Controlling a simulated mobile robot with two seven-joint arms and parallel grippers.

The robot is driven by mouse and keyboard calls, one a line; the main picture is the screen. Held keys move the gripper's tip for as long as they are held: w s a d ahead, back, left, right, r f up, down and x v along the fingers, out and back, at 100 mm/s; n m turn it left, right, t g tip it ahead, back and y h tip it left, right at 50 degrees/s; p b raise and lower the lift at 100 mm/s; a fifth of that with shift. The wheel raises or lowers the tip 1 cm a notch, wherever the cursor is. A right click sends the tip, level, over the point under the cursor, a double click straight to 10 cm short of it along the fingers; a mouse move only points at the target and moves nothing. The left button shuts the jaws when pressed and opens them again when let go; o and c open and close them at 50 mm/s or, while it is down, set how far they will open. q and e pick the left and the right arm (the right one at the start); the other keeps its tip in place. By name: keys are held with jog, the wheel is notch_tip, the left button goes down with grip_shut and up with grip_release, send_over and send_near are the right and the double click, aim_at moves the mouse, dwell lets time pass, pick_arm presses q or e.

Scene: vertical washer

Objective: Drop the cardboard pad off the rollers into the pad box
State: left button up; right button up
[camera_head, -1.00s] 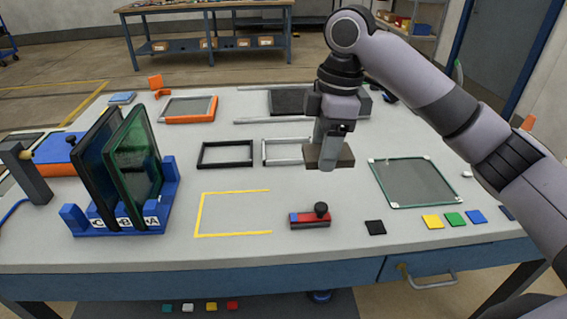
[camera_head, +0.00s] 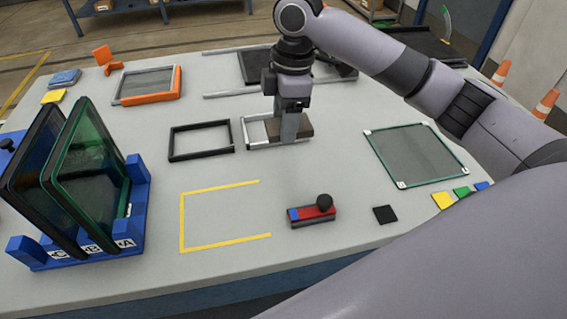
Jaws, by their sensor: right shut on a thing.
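My right gripper (camera_head: 289,132) points down at the pale frame (camera_head: 255,131) in the middle of the table. It is shut on a flat brown-grey piece (camera_head: 304,126), which may be the cardboard pad. The piece is at the right end of the frame; I cannot tell whether it touches the frame or the table. Long pale rails with a dark panel (camera_head: 256,65) lie behind; I cannot tell whether these are the rollers. I cannot make out a pad box. My left gripper is not in view.
A blue rack (camera_head: 135,205) holds upright glass panes at left. A black frame (camera_head: 201,140) lies left of the gripper, a glass sheet (camera_head: 415,155) right. A red-and-blue tool (camera_head: 312,214) lies in front, beside a yellow taped outline (camera_head: 182,220). Bare table separates them.

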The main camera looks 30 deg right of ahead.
aim_at(283, 176)
notch_tip(283, 176, down, 13)
jog(key=shift+w+f, duration=0.1)
dwell(0.3)
jog(key=shift+f, duration=0.1)
jog(key=o, duration=1)
